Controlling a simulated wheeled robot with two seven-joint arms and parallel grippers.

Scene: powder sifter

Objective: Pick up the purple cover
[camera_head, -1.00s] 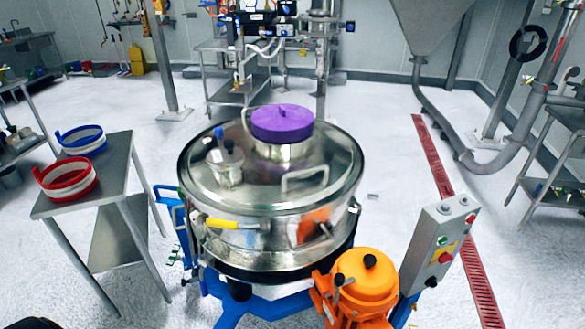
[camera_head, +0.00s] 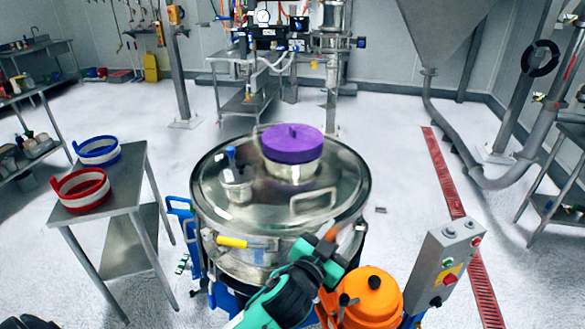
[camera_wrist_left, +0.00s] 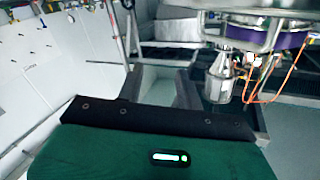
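The purple cover (camera_head: 292,142) is a round lid with a raised grip. It sits on the short steel neck on top of the sifter (camera_head: 330,180). My left gripper (camera_head: 326,250) shows in the head view as a green and black end in front of the sifter's lower right side, below and apart from the cover. Its fingertips cannot be made out, so its opening is unclear. In the left wrist view a green and black body (camera_wrist_left: 170,145) fills the bottom, and a purple band (camera_wrist_left: 288,41) shows at upper right. My right gripper is not in view.
An orange motor (camera_head: 368,293) and a grey control box (camera_head: 440,262) stand at the sifter's front right. A blue-handled fitting (camera_head: 236,180) and a lid handle (camera_head: 313,203) rise near the cover. A steel table (camera_head: 122,190) at left holds red and blue rings.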

